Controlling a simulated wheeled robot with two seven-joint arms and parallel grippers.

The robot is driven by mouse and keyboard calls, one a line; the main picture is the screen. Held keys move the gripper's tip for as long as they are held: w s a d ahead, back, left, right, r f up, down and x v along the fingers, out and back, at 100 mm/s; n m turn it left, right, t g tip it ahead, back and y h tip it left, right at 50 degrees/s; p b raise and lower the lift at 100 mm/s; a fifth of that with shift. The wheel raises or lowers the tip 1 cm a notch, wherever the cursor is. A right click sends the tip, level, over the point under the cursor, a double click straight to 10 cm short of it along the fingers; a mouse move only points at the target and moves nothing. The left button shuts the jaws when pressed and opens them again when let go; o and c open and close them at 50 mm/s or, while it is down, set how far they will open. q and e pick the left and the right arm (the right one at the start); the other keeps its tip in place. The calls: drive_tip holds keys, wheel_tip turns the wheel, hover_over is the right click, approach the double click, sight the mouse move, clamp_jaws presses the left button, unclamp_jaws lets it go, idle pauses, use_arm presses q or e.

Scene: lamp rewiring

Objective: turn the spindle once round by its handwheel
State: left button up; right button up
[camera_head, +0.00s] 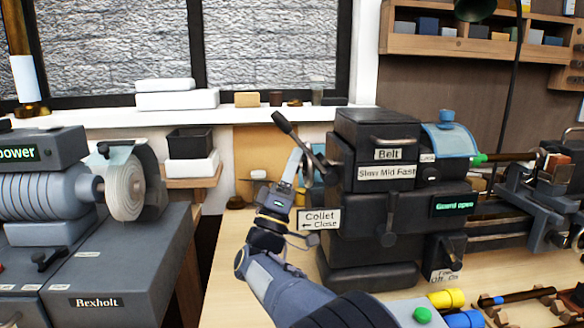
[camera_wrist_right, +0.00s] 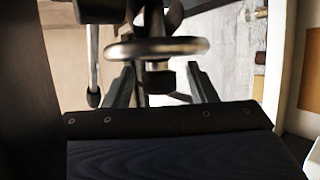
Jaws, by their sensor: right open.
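The lathe headstock (camera_head: 365,215) stands on the wooden bench, with a "Collet Close" label at its left end. The handwheel (camera_wrist_right: 185,46) shows in the right wrist view as a grey rim seen nearly edge-on, with a dark hub (camera_wrist_right: 158,78) below it. My right gripper (camera_wrist_right: 161,86) is open, with one finger on each side of the hub; contact cannot be told. In the head view my right gripper (camera_head: 293,166) is at the left end of the headstock, and the handwheel is hard to make out there. My left gripper is out of view.
A dark collet lever (camera_head: 290,130) rises at the headstock's left end, close to my right gripper; a rod with a dark grip (camera_wrist_right: 93,65) hangs left of my fingers in the wrist view. A grey buffing machine (camera_head: 60,195) stands at left. Bare bench (camera_head: 228,292) lies left of my arm.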

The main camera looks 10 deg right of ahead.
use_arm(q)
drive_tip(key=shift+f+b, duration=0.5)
use_arm(e)
drive_tip(key=v, duration=0.8)
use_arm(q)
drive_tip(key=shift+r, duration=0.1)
use_arm(e)
drive_tip(key=shift+r, duration=0.1)
